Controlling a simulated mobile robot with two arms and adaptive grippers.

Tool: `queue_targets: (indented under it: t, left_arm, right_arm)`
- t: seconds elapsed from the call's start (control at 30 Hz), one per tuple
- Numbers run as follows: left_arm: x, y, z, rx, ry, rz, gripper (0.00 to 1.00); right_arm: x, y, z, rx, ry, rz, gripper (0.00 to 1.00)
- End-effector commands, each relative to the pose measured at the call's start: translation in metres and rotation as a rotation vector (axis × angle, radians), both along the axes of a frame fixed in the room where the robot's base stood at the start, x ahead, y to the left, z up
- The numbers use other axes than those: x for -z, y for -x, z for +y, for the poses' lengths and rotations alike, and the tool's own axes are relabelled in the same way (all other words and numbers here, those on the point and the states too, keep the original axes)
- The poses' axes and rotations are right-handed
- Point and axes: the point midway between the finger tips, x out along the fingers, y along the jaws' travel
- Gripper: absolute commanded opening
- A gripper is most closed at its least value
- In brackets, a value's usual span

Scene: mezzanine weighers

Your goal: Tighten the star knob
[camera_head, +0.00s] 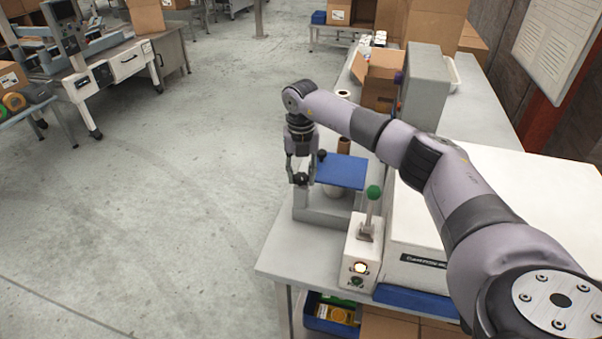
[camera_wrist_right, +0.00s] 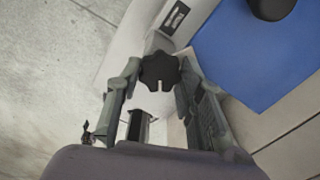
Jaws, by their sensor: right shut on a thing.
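The star knob is black and lobed with a small pale slot, and shows in the right wrist view (camera_wrist_right: 159,70) between my fingertips. In the head view it is small and dark at the left side of a grey device with a blue plate (camera_head: 343,171). My right gripper (camera_head: 299,178) points down at the device's left edge. Its two fingers (camera_wrist_right: 160,75) are shut on the star knob, one on each side. The knob's stem is hidden. My left gripper is in neither view.
A second, round black knob (camera_head: 322,156) stands at the blue plate's corner. A control box (camera_head: 359,262) with a green-topped lever and a large white machine (camera_head: 440,250) stand nearby on the grey bench. A cardboard box (camera_head: 379,85) stands farther back. Open floor lies left.

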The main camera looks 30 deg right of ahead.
Motion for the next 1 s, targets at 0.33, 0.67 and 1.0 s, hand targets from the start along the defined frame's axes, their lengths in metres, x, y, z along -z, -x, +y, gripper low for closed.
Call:
queue_targets:
  t: [0.33,0.67,1.0]
  left_arm:
    - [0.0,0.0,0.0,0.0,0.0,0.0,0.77]
    - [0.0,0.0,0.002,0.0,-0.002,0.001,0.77]
    - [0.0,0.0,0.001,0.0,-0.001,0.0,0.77]
  right_arm:
    - [-0.001,-0.001,-0.001,0.0,0.0,-0.004,0.51]
    - [-0.001,0.0,0.0,-0.001,0.0,-0.001,0.55]
    - [-0.046,-0.002,0.0,-0.002,-0.001,-0.007,0.55]
